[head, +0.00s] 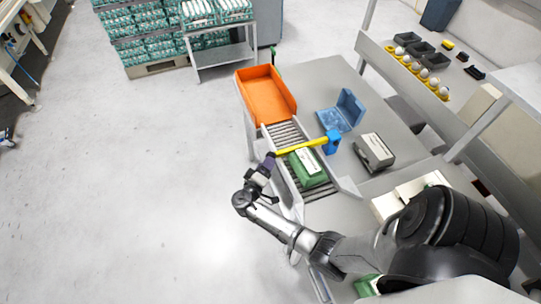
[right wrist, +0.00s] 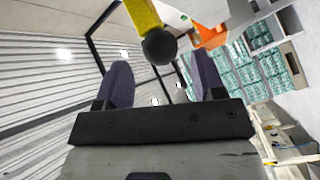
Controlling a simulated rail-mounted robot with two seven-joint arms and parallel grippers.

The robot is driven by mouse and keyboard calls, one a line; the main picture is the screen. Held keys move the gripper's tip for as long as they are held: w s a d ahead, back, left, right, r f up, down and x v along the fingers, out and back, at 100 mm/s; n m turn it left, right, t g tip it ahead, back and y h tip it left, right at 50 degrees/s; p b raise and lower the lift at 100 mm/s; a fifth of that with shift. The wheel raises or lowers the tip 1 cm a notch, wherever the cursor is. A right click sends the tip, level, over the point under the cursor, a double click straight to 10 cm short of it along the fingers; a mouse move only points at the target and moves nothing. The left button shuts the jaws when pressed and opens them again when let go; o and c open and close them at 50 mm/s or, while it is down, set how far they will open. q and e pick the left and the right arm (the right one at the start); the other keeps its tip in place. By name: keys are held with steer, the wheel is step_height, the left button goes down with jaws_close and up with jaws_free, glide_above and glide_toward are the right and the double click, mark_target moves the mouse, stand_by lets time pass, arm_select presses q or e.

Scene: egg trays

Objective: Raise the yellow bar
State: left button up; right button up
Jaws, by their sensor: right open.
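The yellow bar (head: 300,147) reaches across the roller conveyor from a blue mount (head: 331,143) on its right side. It looks roughly level. My right gripper (head: 268,160) is at the bar's free left end. In the right wrist view, the bar (right wrist: 142,14) comes down from the top and ends in a black ball (right wrist: 160,47). The ball is just beyond and between the two spread purple fingers of the right gripper (right wrist: 163,78); no finger visibly touches it. My left gripper is not in view.
A green egg carton (head: 307,168) lies on the rollers (head: 284,135) close to the bar. An orange bin (head: 266,96) stands at the conveyor's far end. A blue open case (head: 342,112) and a grey device (head: 373,152) are on the table. The floor at left is clear.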

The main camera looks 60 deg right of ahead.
steer(key=shift+w+d, duration=0.2)
steer(key=shift+d, duration=2.15)
steer(key=shift+c, duration=0.4)
